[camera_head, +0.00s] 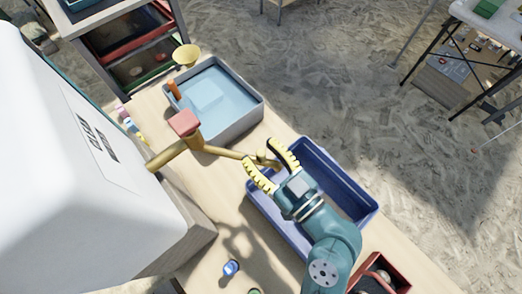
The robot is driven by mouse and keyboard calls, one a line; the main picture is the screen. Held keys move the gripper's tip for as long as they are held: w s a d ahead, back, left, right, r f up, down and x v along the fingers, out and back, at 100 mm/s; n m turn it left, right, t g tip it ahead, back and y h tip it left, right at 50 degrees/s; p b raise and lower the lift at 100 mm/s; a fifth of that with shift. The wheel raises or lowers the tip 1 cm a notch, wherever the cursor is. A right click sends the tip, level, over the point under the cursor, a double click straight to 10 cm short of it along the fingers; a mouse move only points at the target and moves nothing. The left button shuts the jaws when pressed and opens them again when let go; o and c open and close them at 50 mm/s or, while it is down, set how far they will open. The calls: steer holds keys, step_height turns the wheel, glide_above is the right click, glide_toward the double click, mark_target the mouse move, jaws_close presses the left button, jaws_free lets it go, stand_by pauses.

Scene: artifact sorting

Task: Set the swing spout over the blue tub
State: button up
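The swing spout (225,152) is a brass pipe running right from a tap with a red cap (184,123) at the white tank. Its outer end appears near the upper left corner of the blue tub (357,191); I cannot tell whether it is over the rim. My gripper (260,150) has yellow-padded fingers spread on either side of the spout's end, with a gap visible. My gripper and arm cover part of the empty-looking dark blue tub.
A grey tub of water (242,124) stands behind the spout, with a brass dish (187,55) beyond it. The white tank (60,170) fills the left. A blue-topped item (231,267) and a red box (397,264) are at the front.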

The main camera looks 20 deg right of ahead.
stand_by(0.3)
steer(key=v, duration=1.2)
